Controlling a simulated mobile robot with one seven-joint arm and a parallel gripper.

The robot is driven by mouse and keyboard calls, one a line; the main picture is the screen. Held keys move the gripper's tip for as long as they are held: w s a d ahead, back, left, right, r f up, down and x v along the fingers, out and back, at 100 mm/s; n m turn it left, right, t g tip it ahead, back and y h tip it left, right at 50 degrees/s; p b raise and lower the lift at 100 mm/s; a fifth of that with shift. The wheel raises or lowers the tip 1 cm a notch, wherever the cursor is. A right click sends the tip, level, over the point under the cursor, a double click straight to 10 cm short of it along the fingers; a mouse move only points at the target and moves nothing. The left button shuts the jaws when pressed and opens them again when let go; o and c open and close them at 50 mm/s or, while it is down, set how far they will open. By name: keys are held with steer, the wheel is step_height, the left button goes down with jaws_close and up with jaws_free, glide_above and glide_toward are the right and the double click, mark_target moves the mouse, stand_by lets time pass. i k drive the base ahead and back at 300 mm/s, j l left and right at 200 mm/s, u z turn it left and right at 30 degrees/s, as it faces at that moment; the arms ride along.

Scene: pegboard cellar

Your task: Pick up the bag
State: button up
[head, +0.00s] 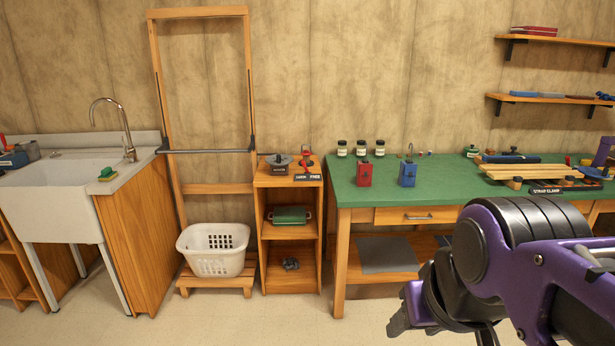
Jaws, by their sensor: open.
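I cannot make out for certain which thing is the bag. A flat grey sheet-like thing (387,254) lies on the lower shelf of the green-topped workbench (440,178); it may be a bag or a cloth. A small red item (364,174) and a small blue item (407,174) stand upright near the bench's front edge. My gripper (402,318) is low at the right, in front of the bench, apart from these things. It is open, with its fingers partly hidden by my purple arm.
A white laundry basket (213,262) stands on a low wooden stand. A narrow wooden shelf unit (262,230) adjoins the bench. A sink (60,205) is at the left. Wooden boards (525,171) lie on the bench's right. Bare floor shows in front.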

mark_target(364, 173)
steer(key=i+j+z, duration=0.15)
steer(key=i, duration=1.05)
